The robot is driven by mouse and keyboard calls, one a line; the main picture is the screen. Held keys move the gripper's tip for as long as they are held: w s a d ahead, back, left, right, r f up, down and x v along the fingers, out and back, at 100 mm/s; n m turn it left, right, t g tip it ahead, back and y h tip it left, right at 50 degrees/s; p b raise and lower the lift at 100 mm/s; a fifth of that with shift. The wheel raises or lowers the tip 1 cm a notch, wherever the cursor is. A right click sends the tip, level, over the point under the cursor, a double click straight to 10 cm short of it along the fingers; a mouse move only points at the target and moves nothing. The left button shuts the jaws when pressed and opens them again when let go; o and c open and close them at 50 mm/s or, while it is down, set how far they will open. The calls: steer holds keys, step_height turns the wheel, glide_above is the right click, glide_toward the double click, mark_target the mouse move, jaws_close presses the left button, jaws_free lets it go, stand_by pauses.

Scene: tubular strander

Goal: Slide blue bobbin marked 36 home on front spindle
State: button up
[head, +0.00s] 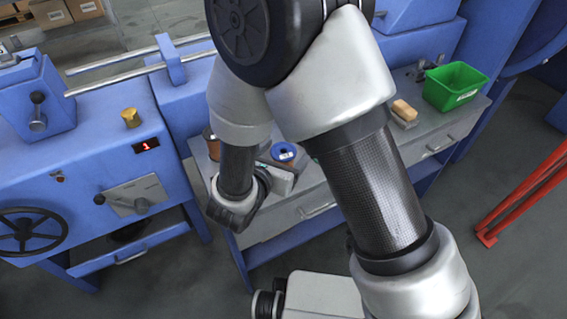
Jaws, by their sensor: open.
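A bobbin with a blue flange and a white label (284,152) sits on the grey bench top (335,150), just beyond my gripper. The label is too small to read, so I cannot confirm the 36. My gripper (284,174) is partly in view at the end of my arm, over the front part of the bench. It is open, and its fingertips are mostly hidden. I cannot tell whether it touches the bobbin. I cannot make out the front spindle; my arm covers much of the middle of the view.
A copper-coloured bobbin (212,145) stands at the bench's left end. A green bin (455,86) and a tan block (403,110) are at its right. A blue machine (85,165) with a handwheel (28,231) stands left. Red rails (525,195) stand right; grey floor is clear between.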

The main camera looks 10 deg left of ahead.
steer(key=x, duration=0.1)
steer(key=b+x, duration=0.1)
steer(key=x, duration=0.3)
steer(key=shift+w+a+f, duration=0.1)
steer(key=shift+a+f, duration=0.2)
steer(key=shift+r, duration=0.1)
steer(key=c, duration=1.6)
step_height(320, 180, up, 15)
steer(key=p, duration=0.6)
